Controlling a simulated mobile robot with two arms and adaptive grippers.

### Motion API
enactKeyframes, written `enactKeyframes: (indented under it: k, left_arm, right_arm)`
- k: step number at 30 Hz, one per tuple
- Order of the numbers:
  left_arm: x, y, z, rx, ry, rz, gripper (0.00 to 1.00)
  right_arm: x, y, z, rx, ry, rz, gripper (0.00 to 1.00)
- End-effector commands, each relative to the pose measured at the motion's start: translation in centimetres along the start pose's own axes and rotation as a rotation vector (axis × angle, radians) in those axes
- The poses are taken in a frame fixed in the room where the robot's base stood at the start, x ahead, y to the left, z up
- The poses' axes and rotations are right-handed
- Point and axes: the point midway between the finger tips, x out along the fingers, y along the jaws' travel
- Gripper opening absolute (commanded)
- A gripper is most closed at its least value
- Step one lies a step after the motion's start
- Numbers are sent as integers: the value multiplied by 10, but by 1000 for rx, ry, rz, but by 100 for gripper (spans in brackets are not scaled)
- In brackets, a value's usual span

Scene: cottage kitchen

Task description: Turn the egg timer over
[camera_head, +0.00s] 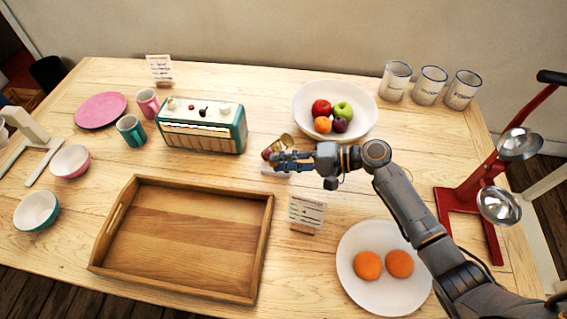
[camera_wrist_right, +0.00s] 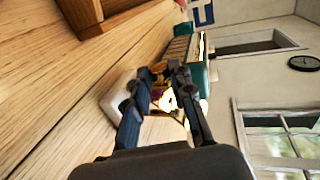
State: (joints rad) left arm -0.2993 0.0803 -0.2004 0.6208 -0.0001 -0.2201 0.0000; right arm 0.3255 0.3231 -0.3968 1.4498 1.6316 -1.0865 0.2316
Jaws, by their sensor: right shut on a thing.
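The egg timer (camera_head: 285,141) is a small thing with a gold-coloured end and a dark reddish part, just right of the teal radio-like box. My right gripper (camera_head: 279,161) is shut on it. In the right wrist view the timer (camera_wrist_right: 164,99) sits between the two dark fingers (camera_wrist_right: 163,88), which hide much of it. It looks tilted in the head view, but I cannot tell exactly how. A small white block or pad (camera_head: 272,171) lies just below the gripper. My left gripper is not in view.
The teal box (camera_head: 203,141) stands left of the gripper, the fruit bowl (camera_head: 301,105) behind right. A wooden tray (camera_head: 265,240) lies front left, a small card (camera_head: 306,213) and a plate with two oranges (camera_head: 362,295) front right. A red stand (camera_head: 445,215) is at right.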

Motion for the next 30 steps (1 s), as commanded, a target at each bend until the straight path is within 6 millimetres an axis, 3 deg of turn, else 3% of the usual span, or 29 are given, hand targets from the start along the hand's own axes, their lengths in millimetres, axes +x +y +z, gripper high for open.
enactKeyframes:
  k: [6, 7, 10, 22, 30]
  left_arm:
    - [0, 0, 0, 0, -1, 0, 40]
    - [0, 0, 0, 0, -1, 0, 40]
    - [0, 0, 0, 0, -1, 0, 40]
    - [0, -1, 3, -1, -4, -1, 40]
    - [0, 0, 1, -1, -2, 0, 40]
  right_arm:
    - [0, 0, 0, 1, 1, 1, 0]
    - [0, 0, 0, 1, 1, 1, 25]
    - [0, 0, 0, 1, 1, 1, 45]
    - [-6, 0, 0, 1, 1, 2, 46]
    - [-57, 1, -1, 0, 3, 5, 46]
